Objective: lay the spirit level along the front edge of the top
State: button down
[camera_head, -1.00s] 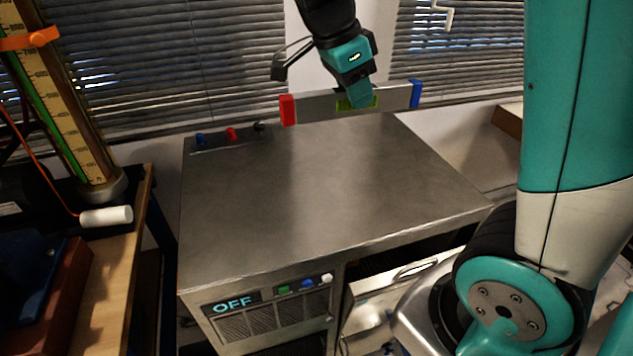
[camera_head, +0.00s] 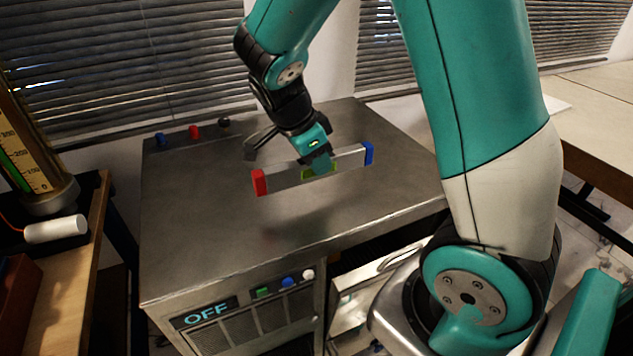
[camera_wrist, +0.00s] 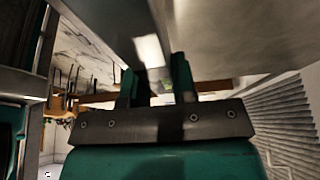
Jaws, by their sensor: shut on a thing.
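The spirit level is a grey bar (camera_head: 345,162) with a red end at left, a blue end at right and a yellow-green middle. My gripper (camera_head: 319,168) is shut on its middle and holds it above the metal top (camera_head: 200,225), with a soft shadow below it. The level runs across the picture, its blue end a little higher in the picture than its red end. The front edge of the top is bare. In the wrist view the level (camera_wrist: 115,25) runs away from between my gripper's fingers (camera_wrist: 155,85); that view is partly dark.
Blue, red and dark knobs (camera_head: 193,132) stand along the back edge of the top. The cabinet front has an "OFF" display (camera_head: 205,313) and buttons (camera_head: 288,282). A side table with a white cylinder (camera_head: 56,229) is at left. The rest of the top is clear.

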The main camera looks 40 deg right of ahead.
jog(key=shift+f, duration=2.55)
jog(key=shift+f+b, duration=0.1)
jog(key=shift+b, duration=0.2)
jog(key=c, duration=0.9)
grip_release()
